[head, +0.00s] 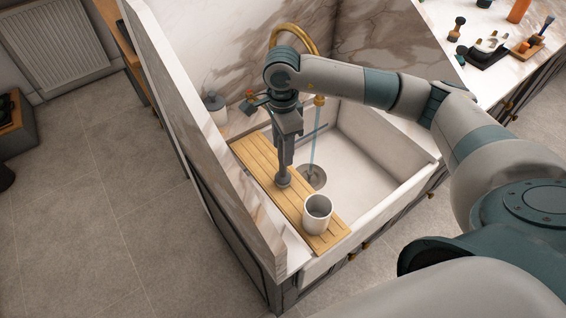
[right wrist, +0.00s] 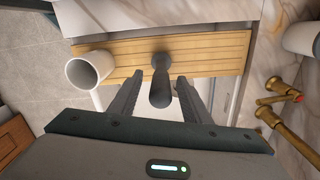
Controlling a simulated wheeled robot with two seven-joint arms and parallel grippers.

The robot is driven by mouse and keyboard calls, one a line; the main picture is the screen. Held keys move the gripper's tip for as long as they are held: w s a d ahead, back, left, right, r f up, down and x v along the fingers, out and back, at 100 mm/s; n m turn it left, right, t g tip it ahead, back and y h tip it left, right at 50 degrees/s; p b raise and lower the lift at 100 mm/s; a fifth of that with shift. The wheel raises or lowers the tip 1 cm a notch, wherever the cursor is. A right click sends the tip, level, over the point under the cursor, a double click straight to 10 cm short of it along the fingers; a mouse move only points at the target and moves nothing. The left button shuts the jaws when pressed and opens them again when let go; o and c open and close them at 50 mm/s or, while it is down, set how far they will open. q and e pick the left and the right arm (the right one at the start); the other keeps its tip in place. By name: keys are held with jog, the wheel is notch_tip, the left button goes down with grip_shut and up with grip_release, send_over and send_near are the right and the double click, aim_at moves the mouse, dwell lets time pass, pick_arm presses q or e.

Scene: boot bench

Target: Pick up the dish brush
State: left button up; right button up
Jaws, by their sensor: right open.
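The dish brush (head: 283,180) is dark grey and stands upright on the wooden board (head: 260,158) across the sink. In the right wrist view the brush (right wrist: 160,88) rises toward the camera. My right gripper (head: 285,160) points down over the brush and hides much of it in the head view. In the right wrist view the open fingers of my right gripper (right wrist: 156,88) lie on either side of the brush handle, with gaps visible. My left gripper is not in view.
A white mug (head: 317,214) stands on the board near the brush. A brass tap (head: 294,30) arches over the pale sink (head: 376,172), with a bluish stream below it. A lidded jar (head: 215,108) stands behind the board. A marble wall (head: 225,190) borders the left side.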

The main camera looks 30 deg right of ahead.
notch_tip(320, 180, down, 3)
jog(key=shift+r+p, duration=0.15)
jog(key=shift+p, duration=0.25)
jog(key=shift+c, duration=0.4)
grip_shut()
jog(key=shift+r, duration=0.15)
